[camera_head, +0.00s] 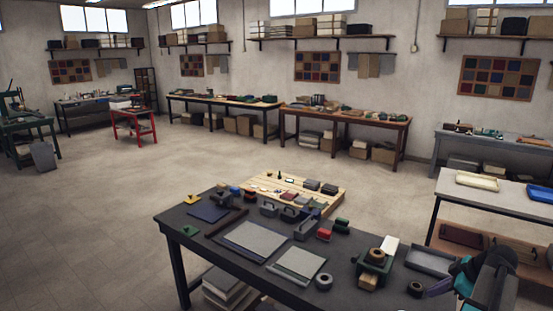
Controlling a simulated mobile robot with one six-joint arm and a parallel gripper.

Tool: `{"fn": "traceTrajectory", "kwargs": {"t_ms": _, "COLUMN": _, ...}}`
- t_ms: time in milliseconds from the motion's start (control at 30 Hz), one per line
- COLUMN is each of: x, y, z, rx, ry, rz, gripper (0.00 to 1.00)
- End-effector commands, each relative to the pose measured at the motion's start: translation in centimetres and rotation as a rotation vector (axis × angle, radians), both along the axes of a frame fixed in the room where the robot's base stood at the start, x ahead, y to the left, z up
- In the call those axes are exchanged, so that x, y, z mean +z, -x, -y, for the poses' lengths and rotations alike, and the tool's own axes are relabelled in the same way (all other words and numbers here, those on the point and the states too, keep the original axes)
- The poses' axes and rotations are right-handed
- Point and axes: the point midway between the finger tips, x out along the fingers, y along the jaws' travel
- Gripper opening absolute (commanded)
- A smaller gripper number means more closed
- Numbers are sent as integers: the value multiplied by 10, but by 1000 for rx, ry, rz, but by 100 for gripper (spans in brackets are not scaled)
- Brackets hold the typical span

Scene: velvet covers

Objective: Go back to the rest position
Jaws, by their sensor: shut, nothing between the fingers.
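My arm is folded at the lower right of the head view, beside the right end of the dark worktable (197,262). My gripper (438,288) shows as a small dark tip pointing left near the table's right end. It is shut and holds nothing. The fingers are small in the picture, and the gap between the tip and the tabletop is hard to judge.
Grey sheets (258,240) and small blocks cover the tabletop. A light bench (500,194) with trays stands at right. Floor at left is clear.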

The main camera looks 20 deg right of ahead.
Motion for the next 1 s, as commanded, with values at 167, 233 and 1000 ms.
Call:
{"fn": "traceTrajectory", "kwargs": {"t_ms": 167, "x": -27, "y": -29, "z": -29, "rx": 60, "ry": -25, "rz": -13, "gripper": 0}}
{"fn": "traceTrajectory", "kwargs": {"t_ms": 233, "x": -40, "y": -43, "z": -46, "rx": 90, "ry": -39, "rz": -20, "gripper": 0}}
{"fn": "traceTrajectory", "kwargs": {"t_ms": 1000, "x": -237, "y": -119, "z": -300, "rx": 461, "ry": -191, "rz": -237, "gripper": 0}}
